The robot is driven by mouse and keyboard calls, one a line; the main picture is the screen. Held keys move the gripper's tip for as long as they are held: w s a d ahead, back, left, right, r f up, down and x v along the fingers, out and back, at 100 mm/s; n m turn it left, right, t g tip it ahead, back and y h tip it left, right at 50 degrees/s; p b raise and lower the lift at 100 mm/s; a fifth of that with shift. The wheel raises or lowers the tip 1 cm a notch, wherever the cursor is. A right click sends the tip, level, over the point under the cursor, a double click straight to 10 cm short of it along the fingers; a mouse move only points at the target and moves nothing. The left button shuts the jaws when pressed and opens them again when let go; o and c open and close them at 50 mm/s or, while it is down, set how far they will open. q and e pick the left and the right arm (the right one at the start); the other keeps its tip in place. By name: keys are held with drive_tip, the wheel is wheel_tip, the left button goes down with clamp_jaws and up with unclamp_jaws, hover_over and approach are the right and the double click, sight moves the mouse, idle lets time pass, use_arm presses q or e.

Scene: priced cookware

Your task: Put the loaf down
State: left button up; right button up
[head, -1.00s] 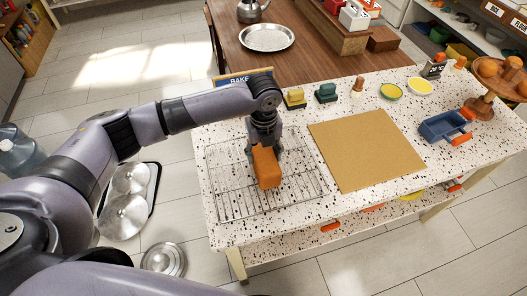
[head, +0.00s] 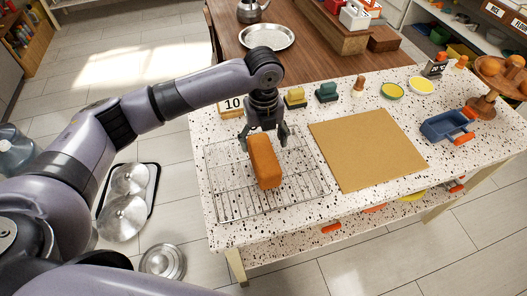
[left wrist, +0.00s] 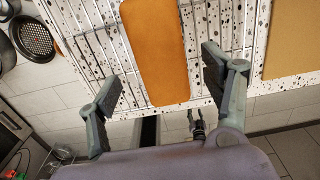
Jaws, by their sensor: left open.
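The orange-brown loaf (head: 265,163) lies on the wire cooling rack (head: 226,197) on the speckled counter. My left gripper (head: 264,138) is open at the loaf's far end, with its fingers apart to either side. In the left wrist view the loaf (left wrist: 155,45) lies beyond the open left gripper (left wrist: 165,90), and neither finger touches it. The rack (left wrist: 92,50) shows under the loaf there. My right gripper (left wrist: 197,125) shows small in the left wrist view, below the counter's edge; its jaw state is unclear.
A tan board (head: 367,149) lies right of the rack. A blue scoop-like holder (head: 447,125), yellow and green blocks and small bowls stand along the counter's back and right. A sign reading 10 (head: 232,104) stands behind the rack. Metal lids (head: 122,217) are on the floor at left.

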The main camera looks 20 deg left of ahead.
use_arm(q)
wheel_tip(320, 180, up, 7)
drive_tip(key=b, duration=0.1)
drive_tip(key=shift+f, duration=0.15)
idle(0.5)
